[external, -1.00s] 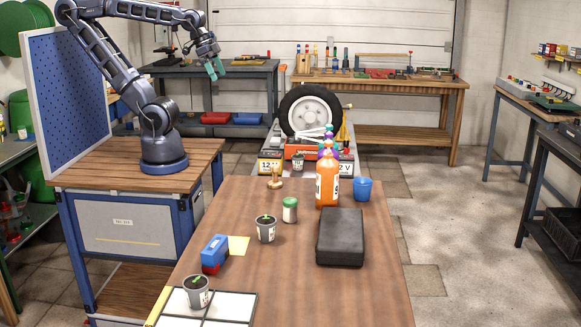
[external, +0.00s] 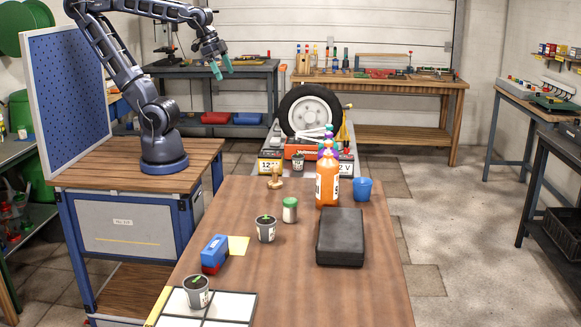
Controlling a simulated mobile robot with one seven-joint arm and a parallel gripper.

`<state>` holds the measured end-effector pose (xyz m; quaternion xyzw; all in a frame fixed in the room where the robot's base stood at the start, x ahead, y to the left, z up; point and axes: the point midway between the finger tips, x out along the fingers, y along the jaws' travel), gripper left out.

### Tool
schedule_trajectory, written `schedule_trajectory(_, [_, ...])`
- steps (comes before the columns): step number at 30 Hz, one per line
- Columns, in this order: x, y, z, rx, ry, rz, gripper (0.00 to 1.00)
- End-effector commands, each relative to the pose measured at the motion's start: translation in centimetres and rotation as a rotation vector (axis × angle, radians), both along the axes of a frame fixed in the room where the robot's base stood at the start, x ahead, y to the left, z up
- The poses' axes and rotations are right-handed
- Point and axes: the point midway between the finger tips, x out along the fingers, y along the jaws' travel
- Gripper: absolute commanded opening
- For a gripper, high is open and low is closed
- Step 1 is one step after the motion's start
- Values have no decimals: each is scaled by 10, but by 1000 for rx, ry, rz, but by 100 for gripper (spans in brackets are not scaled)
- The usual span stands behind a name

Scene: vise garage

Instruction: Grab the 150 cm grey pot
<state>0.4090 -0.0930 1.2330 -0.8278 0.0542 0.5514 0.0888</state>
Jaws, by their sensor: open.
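Several grey pots with green sprouts and pale labels are in view, and the labels are too small to read. One grey pot (external: 197,292) stands on the white tiled board at the front left of the long table. A second grey pot (external: 266,230) stands mid-table, left of a green-lidded jar. A third grey pot (external: 298,162) stands at the far end. I cannot tell which is the 150 cm one. My gripper (external: 221,69) is open and empty, high above and behind the table's far left, pointing down, apart from all the pots.
The wooden table (external: 295,285) also carries a blue-and-red block (external: 214,253), a green-lidded jar (external: 290,210), a wooden stamp-like piece (external: 275,178), spray bottles (external: 328,180), a blue cup (external: 362,188) and a black case (external: 340,237). The front middle is clear.

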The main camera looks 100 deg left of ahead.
Motion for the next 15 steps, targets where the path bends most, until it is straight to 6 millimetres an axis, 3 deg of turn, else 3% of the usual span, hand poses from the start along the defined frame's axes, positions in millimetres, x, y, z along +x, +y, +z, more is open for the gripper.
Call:
schedule_trajectory(8, [72,-52,8,198,12,-450,81])
schedule_trajectory(15, [126,-115,4,363,9,-850,81])
